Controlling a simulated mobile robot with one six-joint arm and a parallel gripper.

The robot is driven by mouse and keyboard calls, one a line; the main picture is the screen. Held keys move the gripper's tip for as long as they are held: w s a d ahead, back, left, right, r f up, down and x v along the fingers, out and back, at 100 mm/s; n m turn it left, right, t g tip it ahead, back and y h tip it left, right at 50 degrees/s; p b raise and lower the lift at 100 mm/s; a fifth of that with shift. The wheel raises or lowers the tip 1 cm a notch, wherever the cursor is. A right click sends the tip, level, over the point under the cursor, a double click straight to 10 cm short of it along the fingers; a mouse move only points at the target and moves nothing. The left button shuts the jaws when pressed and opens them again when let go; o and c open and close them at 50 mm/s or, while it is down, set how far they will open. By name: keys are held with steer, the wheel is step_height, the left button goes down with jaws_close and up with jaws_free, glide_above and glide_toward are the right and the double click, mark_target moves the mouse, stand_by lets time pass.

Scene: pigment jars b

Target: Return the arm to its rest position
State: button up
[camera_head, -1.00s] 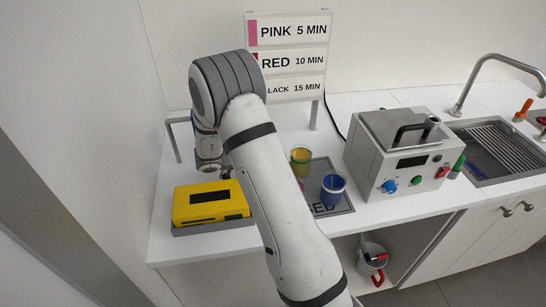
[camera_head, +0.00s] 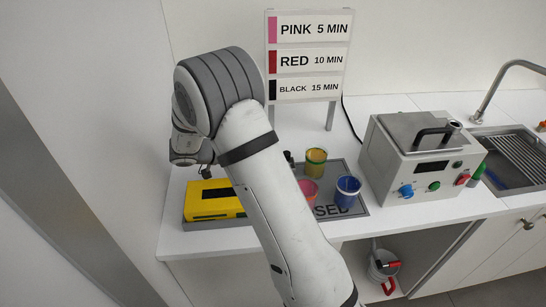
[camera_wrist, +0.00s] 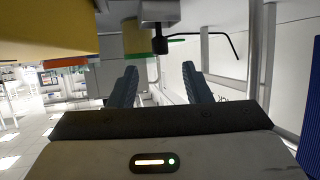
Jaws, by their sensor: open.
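My arm is raised and bent in the head view, its elbow high over the left part of the counter. The wrist end hangs at the left, above and beside the yellow device (camera_head: 214,201); the fingers are hidden there. In the wrist view my gripper (camera_wrist: 160,84) shows two dark fingers set well apart, with nothing between them. A yellow surface (camera_wrist: 45,30) and a grey block with a thin dark cable (camera_wrist: 160,14) appear close by at the top of that view.
A grey mat (camera_head: 352,202) holds a yellow jar (camera_head: 316,162), a blue jar (camera_head: 347,190) and a pink jar (camera_head: 309,192). A sign stand (camera_head: 309,60) is behind. A grey machine (camera_head: 420,165) and a sink (camera_head: 510,165) are at right. A bucket (camera_head: 381,268) sits below.

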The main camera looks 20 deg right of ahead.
steer(key=shift+v, duration=0.8)
